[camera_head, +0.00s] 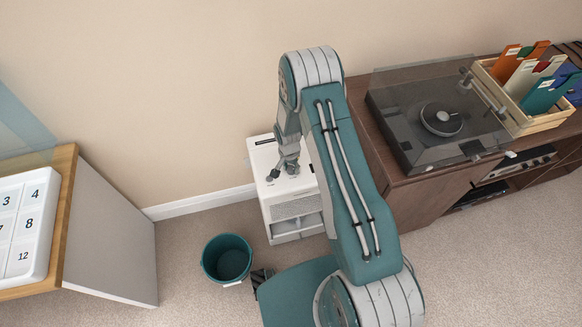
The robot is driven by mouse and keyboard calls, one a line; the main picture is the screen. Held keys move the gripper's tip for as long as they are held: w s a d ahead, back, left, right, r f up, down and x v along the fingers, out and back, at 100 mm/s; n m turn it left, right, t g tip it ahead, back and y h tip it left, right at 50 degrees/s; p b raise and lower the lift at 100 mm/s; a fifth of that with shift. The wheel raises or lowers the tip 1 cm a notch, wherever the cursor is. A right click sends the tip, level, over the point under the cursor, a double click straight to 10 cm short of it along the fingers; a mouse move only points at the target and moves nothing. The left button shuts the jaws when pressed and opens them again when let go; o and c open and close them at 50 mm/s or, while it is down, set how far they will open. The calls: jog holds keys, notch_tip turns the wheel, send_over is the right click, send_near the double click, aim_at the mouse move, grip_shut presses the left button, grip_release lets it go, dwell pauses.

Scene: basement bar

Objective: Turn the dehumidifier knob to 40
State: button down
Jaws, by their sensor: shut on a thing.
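The dehumidifier (286,208) is a white box with a grille, standing on the carpet against the wall in the middle of the view. My gripper (283,172) is down at its top panel, with its fingers shut on the knob there. The knob is hidden by the fingers, so its setting and the number marks cannot be read. My arm covers the right side of the dehumidifier.
A teal bucket (227,259) stands on the carpet at the front left of the dehumidifier. A wooden cabinet (410,197) with a turntable (441,118) and a record crate (532,121) is at right. A counter with a numbered white panel (24,222) is at left.

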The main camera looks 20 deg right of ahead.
aim_at(288, 168)
jog(key=shift+c, duration=1.5)
grip_release()
jog(key=shift+f, duration=0.1)
jog(key=shift+a, duration=0.1)
jog(key=shift+r, duration=0.2)
notch_tip(288, 168, up, 12)
jog(key=shift+w+a+f, duration=0.2)
jog(key=shift+w+a, duration=0.1)
jog(key=shift+r, duration=0.1)
